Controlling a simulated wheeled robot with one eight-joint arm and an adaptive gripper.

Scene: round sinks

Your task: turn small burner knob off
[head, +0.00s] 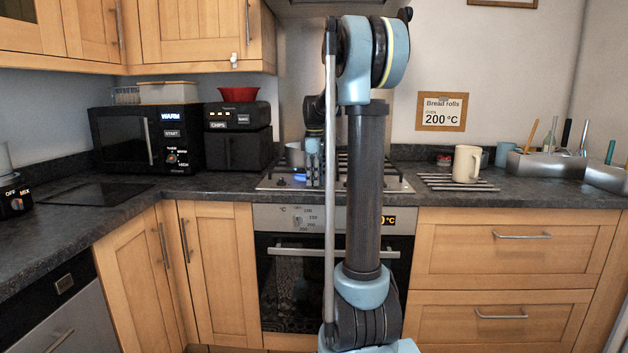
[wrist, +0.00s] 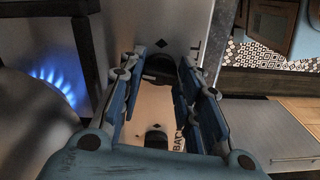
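The gas hob (head: 385,183) is set in the counter, partly hidden by my arm. Blue flame (wrist: 52,84) burns at the left in the wrist view, and a blue glow (head: 300,177) shows beside my gripper (head: 314,165) in the head view. In the wrist view, one black knob (wrist: 160,68) sits between and just below my open fingertips (wrist: 158,60). A second dark knob (wrist: 157,138) shows nearer the palm, between the fingers. I cannot tell whether a finger touches a knob, nor read the knob's setting.
A metal pot (head: 295,153) stands at the back left of the hob. The oven (head: 290,275) is below. A microwave (head: 145,137) and an air fryer (head: 238,148) stand to the left. A cream mug (head: 466,164) stands on a rack to the right.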

